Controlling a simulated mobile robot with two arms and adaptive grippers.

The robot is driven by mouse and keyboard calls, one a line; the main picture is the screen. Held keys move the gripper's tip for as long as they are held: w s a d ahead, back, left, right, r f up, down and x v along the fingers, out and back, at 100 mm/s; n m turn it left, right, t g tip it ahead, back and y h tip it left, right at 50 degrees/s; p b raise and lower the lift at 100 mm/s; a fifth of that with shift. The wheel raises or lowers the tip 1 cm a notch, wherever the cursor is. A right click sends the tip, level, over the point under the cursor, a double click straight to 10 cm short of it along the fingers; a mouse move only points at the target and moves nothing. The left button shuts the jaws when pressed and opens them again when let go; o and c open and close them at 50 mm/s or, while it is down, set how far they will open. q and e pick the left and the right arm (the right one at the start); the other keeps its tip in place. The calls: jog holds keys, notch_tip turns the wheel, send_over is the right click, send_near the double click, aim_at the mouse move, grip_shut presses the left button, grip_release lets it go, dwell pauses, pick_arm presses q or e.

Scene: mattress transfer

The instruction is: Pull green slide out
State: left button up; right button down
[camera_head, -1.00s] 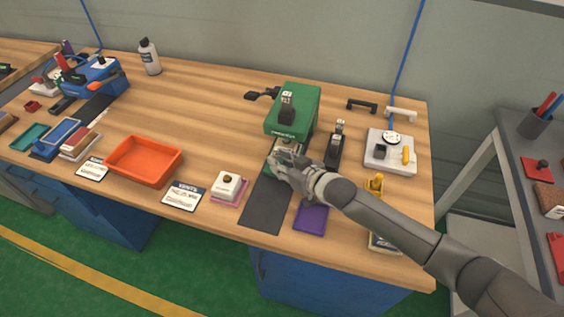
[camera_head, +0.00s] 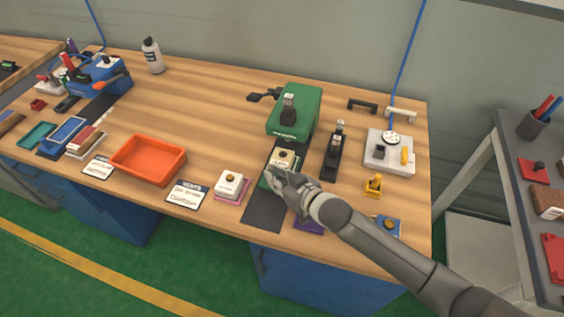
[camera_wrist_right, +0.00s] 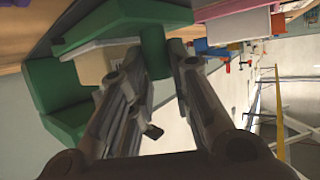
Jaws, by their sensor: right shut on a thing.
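The green machine (camera_head: 294,108) stands on the wooden workbench, with a dark lever on its left side. The green slide (camera_head: 264,182) sticks out of its front, over a dark grey mat. A cream block (camera_head: 284,157) sits on the slide, between the machine and my gripper. My right gripper (camera_head: 275,179) is at the slide's front end and covers much of it. In the right wrist view, the gripper's fingers (camera_wrist_right: 160,62) are shut on a green upright part of the slide (camera_wrist_right: 155,42). My left gripper is not in view.
A black stapler-like tool (camera_head: 334,155) stands right of the machine. A white block on a pink base (camera_head: 231,185) is left of the mat (camera_head: 265,208). An orange tray (camera_head: 148,160) lies farther left. A purple pad is partly hidden under my right arm.

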jog(key=s+a+p, duration=0.1)
jog(key=s, duration=0.4)
jog(key=s+a+p, duration=0.1)
jog(key=s, duration=0.2)
jog(key=shift+a+p, duration=0.3)
jog(key=shift+p, duration=0.05)
jog(key=shift+f, duration=0.1)
jog(key=c, duration=1.6)
grip_release()
jog(key=shift+s, duration=0.15)
jog(key=v, duration=1.2)
